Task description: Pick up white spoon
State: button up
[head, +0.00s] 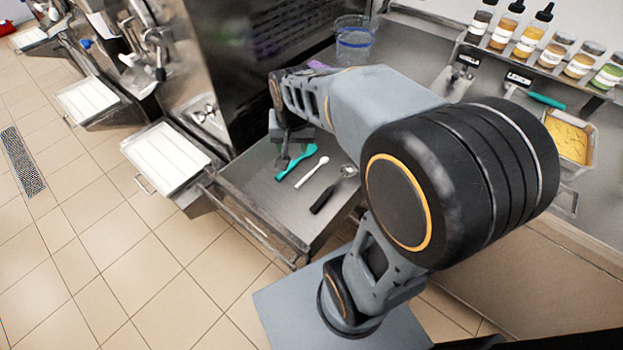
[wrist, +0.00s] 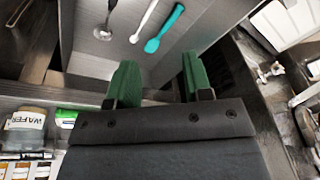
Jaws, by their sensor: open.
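The white spoon (head: 311,172) lies flat on the steel counter (head: 262,195), between a teal spatula (head: 297,160) and a metal spoon with a black handle (head: 335,188). In the wrist view the white spoon (wrist: 143,22) is at the top, between the metal spoon (wrist: 104,32) and the teal spatula (wrist: 165,28). My gripper (wrist: 158,75) is open and empty, its green-padded fingers apart, with the white spoon beyond the fingertips. In the head view my gripper (head: 283,158) is by the teal spatula, partly hidden by my arm.
A clear container (head: 353,42) stands at the back of the counter. Bottles and jars (head: 530,42) line a rack at the upper right, near a yellow-filled pan (head: 568,138). A freezer front (head: 262,60) rises behind the counter. White trays (head: 166,156) are at left.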

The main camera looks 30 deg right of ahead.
jog(key=w+d+f+m+g+b, duration=0.1)
jog(key=w+d+f+m+b, duration=0.3)
jog(key=w+f, duration=0.45)
jog(key=m+g+b, duration=0.1)
jog(key=m+b, duration=0.1)
jog(key=m, duration=0.2)
send_over(305, 178)
notch_tip(305, 178, down, 18)
jog(key=shift+f, duration=0.1)
jog(key=shift+f+b, duration=0.3)
jog(key=shift+f, duration=2.9)
jog(key=shift+c, duration=0.3)
grip_shut()
